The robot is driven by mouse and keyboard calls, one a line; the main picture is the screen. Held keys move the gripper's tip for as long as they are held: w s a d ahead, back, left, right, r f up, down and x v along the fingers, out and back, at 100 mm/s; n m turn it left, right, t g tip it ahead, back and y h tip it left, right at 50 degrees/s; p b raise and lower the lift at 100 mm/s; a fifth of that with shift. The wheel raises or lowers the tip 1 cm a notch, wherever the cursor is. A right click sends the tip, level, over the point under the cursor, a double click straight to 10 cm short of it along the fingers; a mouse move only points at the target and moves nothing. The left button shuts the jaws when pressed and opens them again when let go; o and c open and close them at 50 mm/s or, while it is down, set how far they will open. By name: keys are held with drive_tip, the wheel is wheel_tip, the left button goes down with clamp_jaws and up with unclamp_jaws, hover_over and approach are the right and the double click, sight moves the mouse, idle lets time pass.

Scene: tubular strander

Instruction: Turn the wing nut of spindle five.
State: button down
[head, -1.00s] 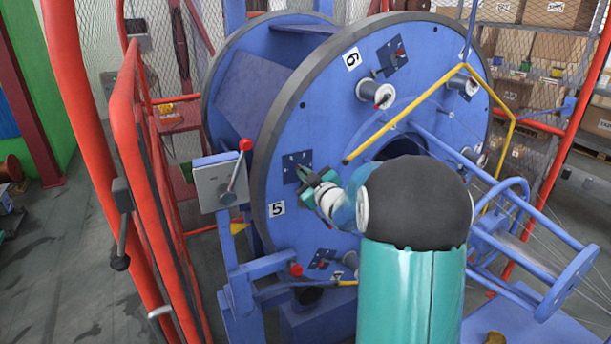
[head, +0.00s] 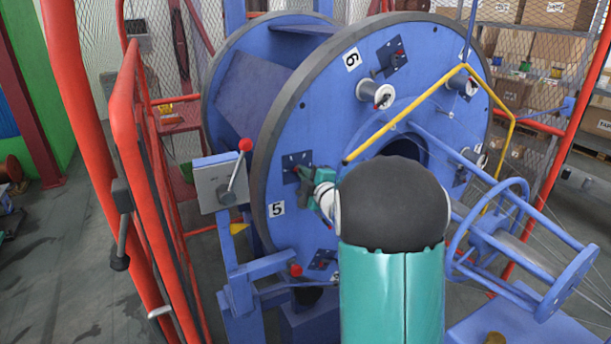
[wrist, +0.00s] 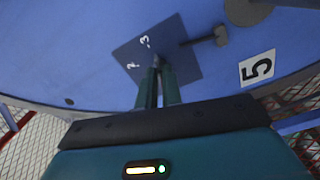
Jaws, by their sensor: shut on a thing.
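The big blue disc (head: 330,130) carries a "5" label (head: 277,209) at its lower left. Above that label is a dark blue plate (head: 290,160), where my gripper (head: 300,176) meets the disc. In the wrist view, the same plate (wrist: 185,62) shows small white marks "2" and "3". My gripper's two fingers (wrist: 157,70) reach over the plate and are nearly together, shut on the wing nut. The nut is mostly hidden between the fingertips. The "5" label (wrist: 257,68) is to their right.
A dark pin with a knob (wrist: 220,37) sticks out beside the plate. A grey box with a red-knobbed lever (head: 236,172) stands left of my gripper. A yellow bar (head: 405,115) crosses the disc to the right. Red guard frames (head: 130,150) stand at left.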

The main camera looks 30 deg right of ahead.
drive_tip(key=shift+n, duration=1.6)
drive_tip(key=c, duration=1.6)
unclamp_jaws()
drive_tip(key=shift+o, duration=0.2)
drive_tip(key=s, duration=1.3)
drive_tip(key=shift+s+a, duration=0.35)
drive_tip(key=shift+s, duration=0.05)
